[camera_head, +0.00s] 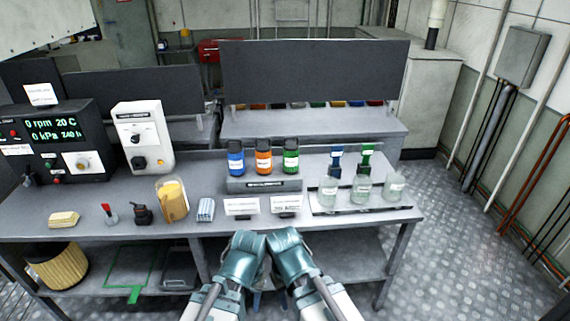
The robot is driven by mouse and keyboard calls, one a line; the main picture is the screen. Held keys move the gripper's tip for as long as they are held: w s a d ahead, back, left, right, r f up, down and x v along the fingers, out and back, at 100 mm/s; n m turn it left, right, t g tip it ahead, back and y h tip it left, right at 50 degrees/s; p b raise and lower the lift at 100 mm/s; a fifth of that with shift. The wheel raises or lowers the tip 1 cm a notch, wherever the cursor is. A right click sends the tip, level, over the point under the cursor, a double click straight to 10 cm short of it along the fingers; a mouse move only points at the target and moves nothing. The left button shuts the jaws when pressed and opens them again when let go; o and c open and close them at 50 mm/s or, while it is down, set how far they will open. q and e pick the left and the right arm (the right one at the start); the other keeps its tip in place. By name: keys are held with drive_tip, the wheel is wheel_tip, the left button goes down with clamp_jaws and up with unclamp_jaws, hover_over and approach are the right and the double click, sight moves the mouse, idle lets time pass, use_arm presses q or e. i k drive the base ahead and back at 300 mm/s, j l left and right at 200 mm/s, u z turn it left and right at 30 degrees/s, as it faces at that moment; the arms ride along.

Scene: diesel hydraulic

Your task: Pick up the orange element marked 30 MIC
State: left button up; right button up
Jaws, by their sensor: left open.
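The orange element (263,158) is an upright cylinder with a dark cap and a white label. The label is too small to read. It stands on a low grey stand (263,185), between a blue element (236,161) and a green element (291,160). My left gripper (257,284) is low in front of the bench, well apart from the element. It is small and partly hidden by my arms, and it holds nothing that I can see. My right arm (287,248) is beside it, and its fingers do not show clearly.
A tray (330,210) with glass jars (361,189) is to the right, with blue and green pieces behind. A yellow-filled jug (171,199), a white control unit (144,137) and a black display box (63,142) are left.

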sight(262, 148)
drive_tip(key=i+z, duration=0.35)
drive_tip(key=i+j+z, duration=0.1)
drive_tip(key=z, duration=0.25)
drive_tip(key=i+j+z, duration=0.15)
drive_tip(key=z, duration=0.2)
drive_tip(key=i, duration=0.1)
